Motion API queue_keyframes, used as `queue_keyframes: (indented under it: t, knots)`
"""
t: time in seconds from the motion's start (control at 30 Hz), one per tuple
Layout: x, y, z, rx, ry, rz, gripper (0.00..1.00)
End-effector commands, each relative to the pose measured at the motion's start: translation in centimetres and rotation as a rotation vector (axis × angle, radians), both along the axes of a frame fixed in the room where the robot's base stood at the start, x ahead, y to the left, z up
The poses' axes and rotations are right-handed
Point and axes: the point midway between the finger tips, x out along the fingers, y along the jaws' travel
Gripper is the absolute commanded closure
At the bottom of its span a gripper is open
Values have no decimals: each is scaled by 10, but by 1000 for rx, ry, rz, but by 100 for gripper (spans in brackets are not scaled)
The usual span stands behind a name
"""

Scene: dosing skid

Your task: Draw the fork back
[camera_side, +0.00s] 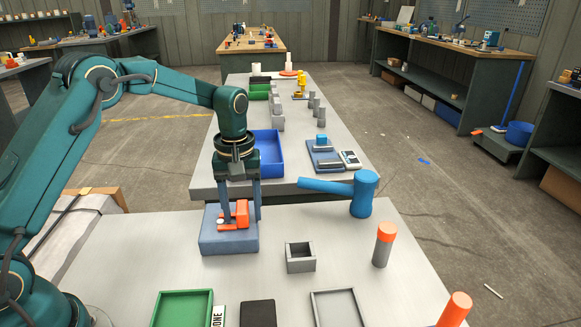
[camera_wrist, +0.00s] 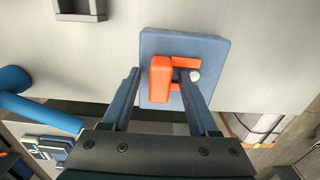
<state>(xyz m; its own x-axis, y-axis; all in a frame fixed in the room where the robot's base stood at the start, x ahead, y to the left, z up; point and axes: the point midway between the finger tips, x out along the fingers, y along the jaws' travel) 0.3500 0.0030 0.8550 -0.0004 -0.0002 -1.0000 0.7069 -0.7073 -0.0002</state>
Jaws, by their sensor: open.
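The orange fork (camera_side: 242,211) sits on a blue-grey base block (camera_side: 212,242). It has an upright block and flat prongs pointing left. In the wrist view the upright block (camera_wrist: 160,80) lies between my finger tips, with the prongs (camera_wrist: 200,63) reaching right. A small pale round pin (camera_wrist: 195,76) shows by the prong ends; a finger partly hides the gap, so I cannot tell how far the prongs pass around it. My gripper (camera_side: 241,214) points down, open, one finger on each side of the fork's upright block. Contact is not clear.
A blue mallet (camera_side: 362,197) lies right of the base block, its handle toward my gripper. A grey open box (camera_side: 300,264) and an orange-topped cylinder (camera_side: 383,244) stand in front. A blue tray (camera_side: 268,152) is behind. The bench left of the block is clear.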

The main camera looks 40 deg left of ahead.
Motion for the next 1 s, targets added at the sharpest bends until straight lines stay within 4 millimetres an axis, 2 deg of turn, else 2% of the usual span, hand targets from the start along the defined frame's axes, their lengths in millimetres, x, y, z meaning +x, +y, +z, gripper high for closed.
queue_keyframes:
  t: [0.13, 0.17, 0.2, 0.3, 1.0]
  knots:
    - [0, 0, 0, 0, 0, 0, 40]
    - [0, 0, 0, 0, 0, 0, 48]
    - [0, 0, 0, 0, 0, 0, 63]
    - [0, 0, 0, 0, 0, 0, 100]
    - [0, 0, 1, 0, -1, 0, 100]
